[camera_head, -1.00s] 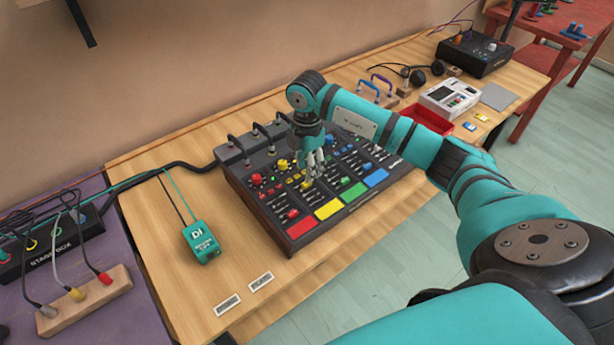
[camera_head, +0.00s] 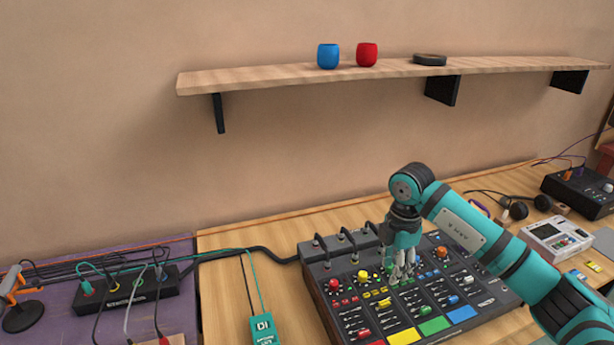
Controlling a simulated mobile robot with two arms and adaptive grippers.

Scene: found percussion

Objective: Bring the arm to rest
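My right arm comes in from the right and bends down at the wrist. My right gripper (camera_head: 402,275) points down over the middle of the mixer (camera_head: 322,292), a black console with colored knobs, faders and red, yellow, green and blue pads. Its fingers look close together and I see nothing held between them. I cannot tell whether they are open or shut, or whether they touch the mixer. My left gripper is out of view.
A shelf (camera_head: 270,78) on the wall carries a blue cup (camera_head: 328,56), a red cup (camera_head: 367,54) and a dark ring (camera_head: 430,59). A teal DI box (camera_head: 263,330) lies left of the mixer. A stage box (camera_head: 130,298) with cables stands far left.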

